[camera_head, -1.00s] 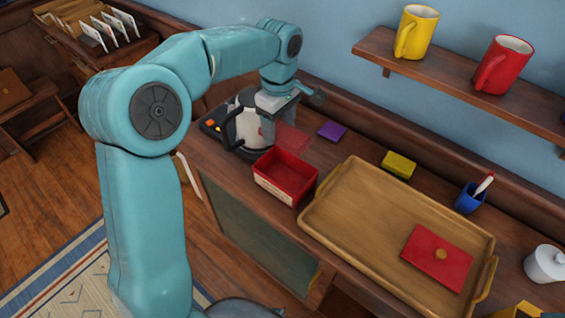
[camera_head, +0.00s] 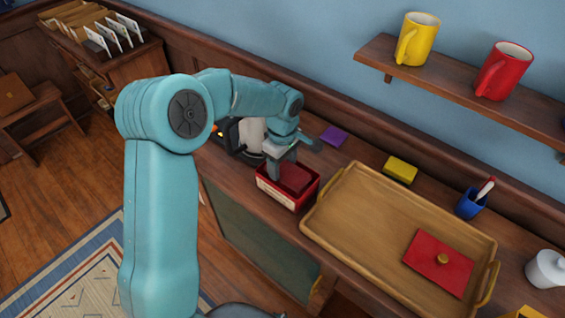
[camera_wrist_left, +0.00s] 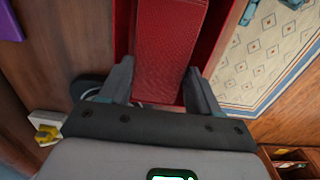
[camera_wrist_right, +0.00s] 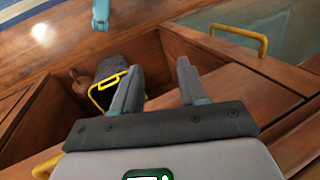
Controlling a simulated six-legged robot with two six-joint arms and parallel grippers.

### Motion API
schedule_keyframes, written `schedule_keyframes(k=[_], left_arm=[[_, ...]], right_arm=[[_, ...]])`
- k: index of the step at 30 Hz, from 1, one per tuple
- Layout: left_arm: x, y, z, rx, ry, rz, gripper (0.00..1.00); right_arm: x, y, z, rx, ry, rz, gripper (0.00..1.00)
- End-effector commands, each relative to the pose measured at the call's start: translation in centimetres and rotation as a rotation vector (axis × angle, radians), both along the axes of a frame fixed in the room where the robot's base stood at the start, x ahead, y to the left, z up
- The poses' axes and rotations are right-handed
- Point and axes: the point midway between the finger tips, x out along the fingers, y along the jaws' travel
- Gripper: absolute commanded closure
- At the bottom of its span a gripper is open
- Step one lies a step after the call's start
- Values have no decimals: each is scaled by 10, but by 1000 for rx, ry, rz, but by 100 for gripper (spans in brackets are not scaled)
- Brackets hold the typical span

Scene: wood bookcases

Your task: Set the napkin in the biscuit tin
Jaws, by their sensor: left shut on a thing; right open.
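The biscuit tin (camera_head: 280,196) is a red open box with a pale label, on the counter left of the tray. My left gripper (camera_head: 283,170) is over it, shut on the red napkin (camera_head: 295,178). The napkin sits within the tin's opening, around rim height; whether it touches the tin's floor is hidden. In the left wrist view the folded napkin (camera_wrist_left: 168,45) lies between the fingers, with the tin's red wall (camera_wrist_left: 218,32) beside it. My right gripper (camera_wrist_right: 160,68) is open and empty, near a wooden compartment, and out of the head view.
A wooden tray (camera_head: 350,240) holds a red lid (camera_head: 425,262) with a knob. A kettle (camera_head: 250,135) stands behind my left gripper. A purple pad (camera_head: 333,137), yellow block (camera_head: 400,169) and blue cup (camera_head: 469,204) line the back. Mugs stand on a wall shelf (camera_head: 450,95).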

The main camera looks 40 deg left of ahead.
Motion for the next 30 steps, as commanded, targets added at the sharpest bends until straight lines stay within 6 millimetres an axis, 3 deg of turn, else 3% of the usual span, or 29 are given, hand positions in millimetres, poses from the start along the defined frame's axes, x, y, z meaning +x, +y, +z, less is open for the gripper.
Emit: schedule_keyframes(k=[14,15,24,29,30], left_arm=[[0,0,-11,0,0,0,66],[0,0,-11,0,0,0,28],[0,0,-10,0,0,0,27],[0,0,7,0,0,0,27],[1,0,10,1,-3,0,27]], right_arm=[[0,0,-12,0,0,0,57],[0,0,-12,0,0,0,57],[0,0,-11,0,0,0,57],[0,0,6,0,0,0,57],[0,0,3,0,-1,0,57]])
